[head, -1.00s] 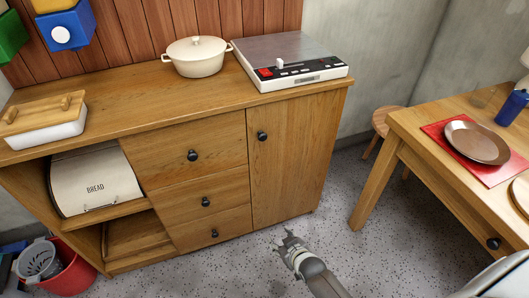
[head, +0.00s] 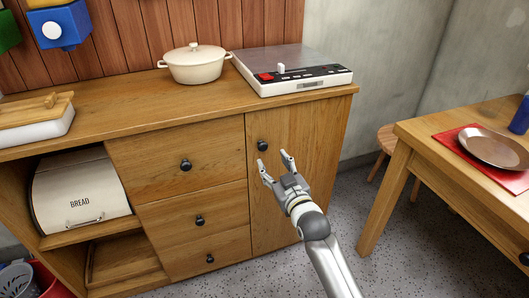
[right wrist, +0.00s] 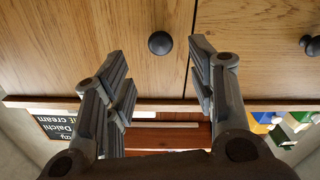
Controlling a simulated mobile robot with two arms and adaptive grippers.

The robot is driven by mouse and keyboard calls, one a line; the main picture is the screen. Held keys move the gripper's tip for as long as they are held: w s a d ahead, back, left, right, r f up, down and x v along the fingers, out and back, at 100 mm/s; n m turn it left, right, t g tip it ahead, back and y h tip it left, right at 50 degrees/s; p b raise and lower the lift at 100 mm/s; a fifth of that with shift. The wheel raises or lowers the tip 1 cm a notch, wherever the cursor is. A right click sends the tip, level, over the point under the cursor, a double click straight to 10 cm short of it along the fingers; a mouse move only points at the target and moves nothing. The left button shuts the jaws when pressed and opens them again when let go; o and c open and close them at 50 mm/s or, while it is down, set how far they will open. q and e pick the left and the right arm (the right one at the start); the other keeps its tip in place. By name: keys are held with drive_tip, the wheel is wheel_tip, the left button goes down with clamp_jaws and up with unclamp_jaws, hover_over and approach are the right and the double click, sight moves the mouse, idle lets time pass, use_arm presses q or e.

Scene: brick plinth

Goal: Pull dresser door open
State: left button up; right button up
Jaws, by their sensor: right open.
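The wooden dresser (head: 120,116) has a shut door (head: 290,130) on its right side, with a round black knob (head: 262,145) near the door's upper left corner. My right gripper (head: 275,166) is open and empty in front of the door, a little below and right of the knob in the head view. In the right wrist view the door knob (right wrist: 160,43) appears beyond and between the two spread fingertips (right wrist: 155,62), and does not look touched. My left gripper is not in view.
Three drawers with black knobs (head: 186,165) are left of the door. A white pot (head: 195,65) and a record player-like device (head: 292,74) stand on top. A wooden table (head: 440,150) with a plate (head: 490,147) is at the right, with a stool behind it.

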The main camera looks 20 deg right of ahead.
sight(264, 148)
drive_tip(key=w+b, duration=0.1)
drive_tip(key=w, duration=0.5)
drive_tip(key=shift+w+f, duration=0.1)
drive_tip(key=shift+w, duration=0.25)
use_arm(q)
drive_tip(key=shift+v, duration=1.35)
use_arm(e)
drive_tip(key=shift+w, duration=0.7)
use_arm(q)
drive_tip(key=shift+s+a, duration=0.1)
use_arm(e)
clamp_jaws()
